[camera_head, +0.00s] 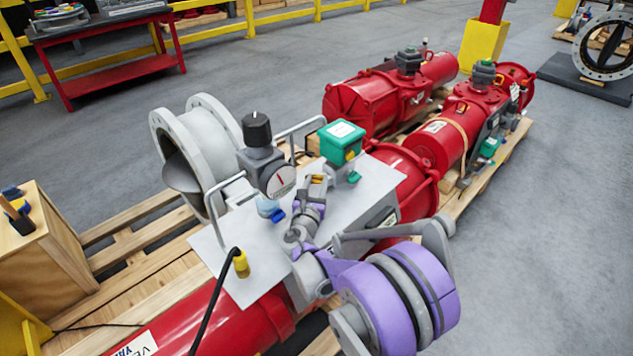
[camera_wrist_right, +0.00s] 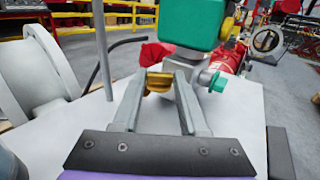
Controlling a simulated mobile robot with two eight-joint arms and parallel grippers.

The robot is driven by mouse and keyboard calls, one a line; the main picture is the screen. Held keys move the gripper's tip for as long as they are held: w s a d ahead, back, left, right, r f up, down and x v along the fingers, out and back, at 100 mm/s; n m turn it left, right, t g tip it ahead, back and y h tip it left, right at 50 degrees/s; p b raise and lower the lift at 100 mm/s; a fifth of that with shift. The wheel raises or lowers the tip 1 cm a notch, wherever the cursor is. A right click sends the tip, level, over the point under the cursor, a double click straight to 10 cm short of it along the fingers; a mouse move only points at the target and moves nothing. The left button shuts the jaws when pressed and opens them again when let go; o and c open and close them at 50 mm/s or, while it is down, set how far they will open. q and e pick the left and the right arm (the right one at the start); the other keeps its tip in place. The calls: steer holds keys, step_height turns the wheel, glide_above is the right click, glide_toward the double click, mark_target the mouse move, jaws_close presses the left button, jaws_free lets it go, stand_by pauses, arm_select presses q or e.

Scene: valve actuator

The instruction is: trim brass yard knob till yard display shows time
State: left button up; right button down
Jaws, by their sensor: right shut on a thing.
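My right gripper (camera_head: 317,190) reaches over the grey panel (camera_head: 240,290) on the red actuator. It is shut on a small brass knob (camera_wrist_right: 160,81), whose two sides show between the fingertips in the right wrist view. The knob (camera_head: 318,179) is partly hidden by the fingers in the head view. A green box (camera_head: 342,132) with a white top label stands just behind it. A round white gauge (camera_head: 281,181) with a needle sits to the left, under a black knob (camera_head: 256,129). No display that reads as a time can be made out. My left gripper is out of view.
Bent metal tube handles (camera_head: 230,185) stand close to the gauge. A black cable with a yellow plug (camera_head: 240,262) rises from the panel. A grey flanged pipe (camera_head: 195,135) lies behind left. More red actuators (camera_head: 375,100) rest on a pallet at the back.

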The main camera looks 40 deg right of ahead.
steer(key=shift+s+d+r+n+t+y+p, duration=0.1)
steer(key=shift+d+n+t+y+p, duration=0.05)
steer(key=shift+n+t+y+p, duration=0.3)
steer(key=shift+s+d+r+n+t+y+p, duration=0.1)
steer(key=shift+n+t+y+p, duration=0.15)
steer(key=shift+n+t+y, duration=0.25)
steer(key=shift+f+n+t+y, duration=0.15)
steer(key=shift+n+t+y, duration=0.2)
steer(key=shift+t+y, duration=0.15)
steer(key=shift+c, duration=2.2)
jaws_free()
steer(key=shift+a, duration=0.15)
steer(key=p+v, duration=0.1)
steer(key=v, duration=0.9)
steer(key=shift+s+a, duration=0.15)
steer(key=shift+s, duration=0.2)
